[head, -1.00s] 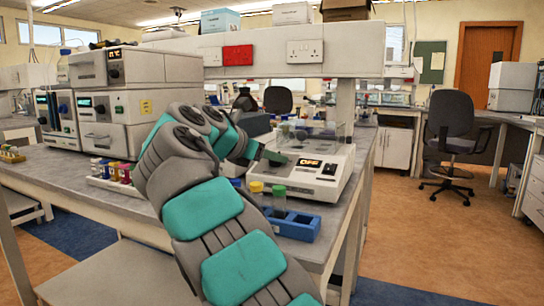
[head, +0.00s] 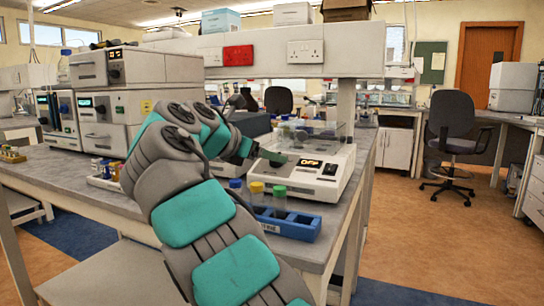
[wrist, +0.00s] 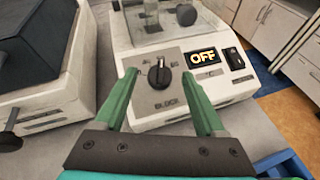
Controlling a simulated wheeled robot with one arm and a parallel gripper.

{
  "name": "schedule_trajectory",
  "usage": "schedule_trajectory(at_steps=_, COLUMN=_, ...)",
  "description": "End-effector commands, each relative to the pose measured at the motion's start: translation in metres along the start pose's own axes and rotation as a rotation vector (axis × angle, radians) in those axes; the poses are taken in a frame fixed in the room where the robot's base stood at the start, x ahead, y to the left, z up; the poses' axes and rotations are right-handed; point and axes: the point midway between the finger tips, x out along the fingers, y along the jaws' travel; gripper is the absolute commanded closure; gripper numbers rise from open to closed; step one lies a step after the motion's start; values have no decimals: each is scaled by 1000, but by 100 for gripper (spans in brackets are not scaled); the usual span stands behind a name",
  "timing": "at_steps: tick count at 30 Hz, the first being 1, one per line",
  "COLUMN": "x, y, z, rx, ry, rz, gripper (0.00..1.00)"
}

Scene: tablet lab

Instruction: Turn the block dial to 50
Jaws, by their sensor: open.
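The block dial (wrist: 160,73) is a round black knob on the sloped front panel of a white block heater (wrist: 188,112). The word BLOCK is printed below it, and its pointer looks turned roughly upward. The heater's display (wrist: 206,59) reads OFF in orange. In the head view the heater (head: 310,182) stands on the bench, with my arm partly in front of its left side. My gripper (wrist: 166,82) is open, its green fingers on either side of the dial in the picture and apart from it. In the head view my gripper (head: 272,157) is at the heater's front left.
A black rocker switch (wrist: 234,58) sits right of the display. A clear cover (head: 305,132) is over the heater's top. A blue rack (head: 290,224) with capped tubes stands in front of the heater. A dark-topped device (wrist: 38,30) stands close on the left.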

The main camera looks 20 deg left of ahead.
Motion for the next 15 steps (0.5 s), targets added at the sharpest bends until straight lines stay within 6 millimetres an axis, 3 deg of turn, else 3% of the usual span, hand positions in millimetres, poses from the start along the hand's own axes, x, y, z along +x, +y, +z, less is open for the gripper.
schedule_trajectory(at_steps=5, x=-35, y=2, z=-2, rx=-1, ry=3, rz=6, gripper=28)
schedule_trajectory(at_steps=15, x=-56, y=0, z=-1, rx=-1, ry=2, rz=1, gripper=28)
